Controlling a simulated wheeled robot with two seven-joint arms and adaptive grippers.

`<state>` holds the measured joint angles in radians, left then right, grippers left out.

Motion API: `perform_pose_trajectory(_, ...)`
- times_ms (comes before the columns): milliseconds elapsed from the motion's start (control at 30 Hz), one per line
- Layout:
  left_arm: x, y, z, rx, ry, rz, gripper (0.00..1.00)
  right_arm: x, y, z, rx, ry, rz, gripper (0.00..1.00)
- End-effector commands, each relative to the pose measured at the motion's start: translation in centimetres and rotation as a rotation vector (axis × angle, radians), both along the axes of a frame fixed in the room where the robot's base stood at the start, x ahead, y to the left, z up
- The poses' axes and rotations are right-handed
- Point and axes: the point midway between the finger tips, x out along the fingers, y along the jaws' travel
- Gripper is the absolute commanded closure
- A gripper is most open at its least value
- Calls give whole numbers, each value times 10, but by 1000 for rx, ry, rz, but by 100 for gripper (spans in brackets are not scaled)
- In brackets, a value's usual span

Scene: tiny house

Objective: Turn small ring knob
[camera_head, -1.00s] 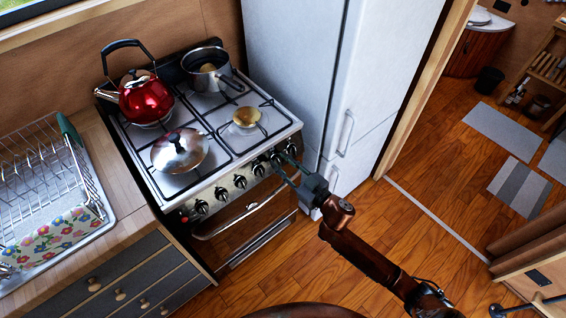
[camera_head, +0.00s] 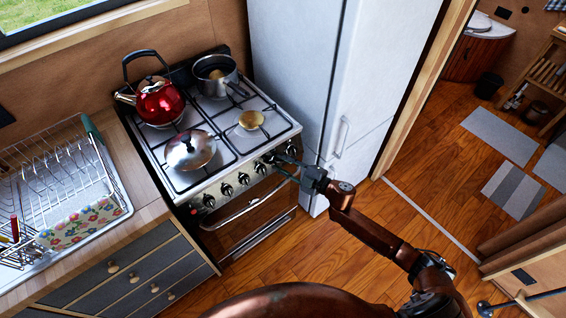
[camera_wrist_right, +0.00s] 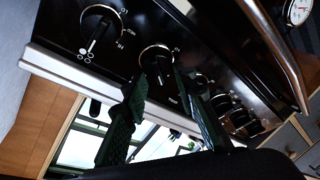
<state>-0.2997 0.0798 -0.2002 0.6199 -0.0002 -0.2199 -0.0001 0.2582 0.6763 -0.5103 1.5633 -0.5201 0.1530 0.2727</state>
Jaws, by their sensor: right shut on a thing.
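The gas stove (camera_head: 158,186) stands against the wall with a row of black knobs along its front panel. My right gripper (camera_head: 277,163) reaches the right end of this row. In the right wrist view, the two dark fingers (camera_wrist_right: 162,82) sit on either side of one black knob with a silver ring (camera_wrist_right: 157,58), second from the fridge end. The gripper is shut on this knob. The end knob (camera_wrist_right: 100,30) is free beside it, its pointer tilted. The fingers partly hide the held knob and its markings. My left gripper is not in view.
On the stove stand a red kettle (camera_head: 160,104), a pot (camera_head: 212,76) and a silver lid-like dome (camera_head: 190,150). The oven handle (camera_head: 232,216) runs below the knobs. The fridge (camera_head: 300,75) stands close on the right. Wooden floor (camera_head: 430,160) is open at right.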

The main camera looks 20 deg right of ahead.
Motion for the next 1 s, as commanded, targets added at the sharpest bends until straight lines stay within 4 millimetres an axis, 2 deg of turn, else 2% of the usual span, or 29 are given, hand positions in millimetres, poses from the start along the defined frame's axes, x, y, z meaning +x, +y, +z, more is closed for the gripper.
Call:
perform_pose_trajectory(100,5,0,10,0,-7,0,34,0,-1,3,-77,-28,26,98)
perform_pose_trajectory(400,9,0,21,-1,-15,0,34,0,0,1,-201,-73,71,98)
perform_pose_trajectory(1000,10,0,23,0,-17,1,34,-1,0,-2,-239,-85,85,98)
